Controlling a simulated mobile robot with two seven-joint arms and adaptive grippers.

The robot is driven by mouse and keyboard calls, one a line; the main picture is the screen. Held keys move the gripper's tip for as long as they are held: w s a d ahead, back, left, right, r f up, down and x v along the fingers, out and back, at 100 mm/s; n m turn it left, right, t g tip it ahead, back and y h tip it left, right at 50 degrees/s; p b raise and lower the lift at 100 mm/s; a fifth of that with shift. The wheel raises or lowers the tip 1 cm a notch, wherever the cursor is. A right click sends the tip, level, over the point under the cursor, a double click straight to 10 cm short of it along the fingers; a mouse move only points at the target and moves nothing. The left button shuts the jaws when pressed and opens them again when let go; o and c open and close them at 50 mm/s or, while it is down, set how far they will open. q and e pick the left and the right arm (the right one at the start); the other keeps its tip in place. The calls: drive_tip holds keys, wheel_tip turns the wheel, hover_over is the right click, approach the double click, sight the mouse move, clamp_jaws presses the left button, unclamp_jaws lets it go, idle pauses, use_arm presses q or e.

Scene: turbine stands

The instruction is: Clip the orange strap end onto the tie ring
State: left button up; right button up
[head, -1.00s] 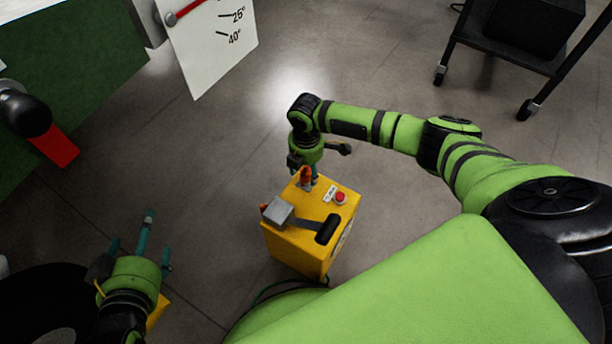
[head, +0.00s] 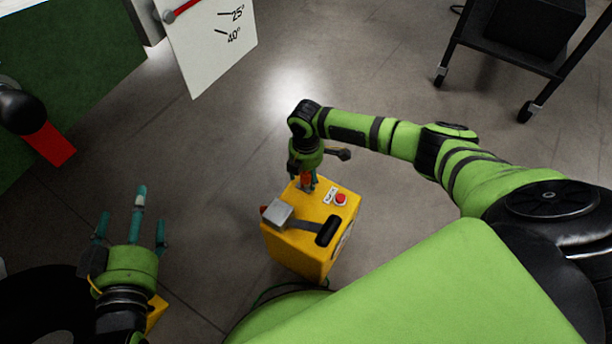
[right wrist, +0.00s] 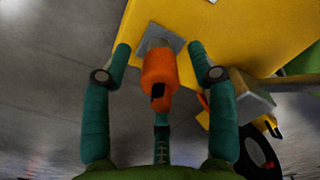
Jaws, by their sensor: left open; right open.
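An orange piece (right wrist: 160,70) with a dark slot stands on a small grey plate (right wrist: 158,36) on top of the yellow box (head: 292,245). I cannot tell whether it is the strap end. My right gripper (right wrist: 160,50) is open, with teal fingers on both sides of the orange piece and a third finger below it in the right wrist view. In the head view the right gripper (head: 308,184) is over the box's far end and partly hides the orange piece. My left gripper (head: 134,212) is open and empty at the lower left. I cannot make out a tie ring.
The yellow box also carries a black-handled lever (head: 327,231) and a red button (head: 340,198). A green panel (head: 70,60) with a red-and-black handle (head: 52,146) and a white dial board (head: 212,50) stand left. A black cart (head: 500,50) is at the upper right. Floor between is clear.

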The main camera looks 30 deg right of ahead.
drive_tip(key=shift+p, duration=0.45)
idle(0.3)
clamp_jaws()
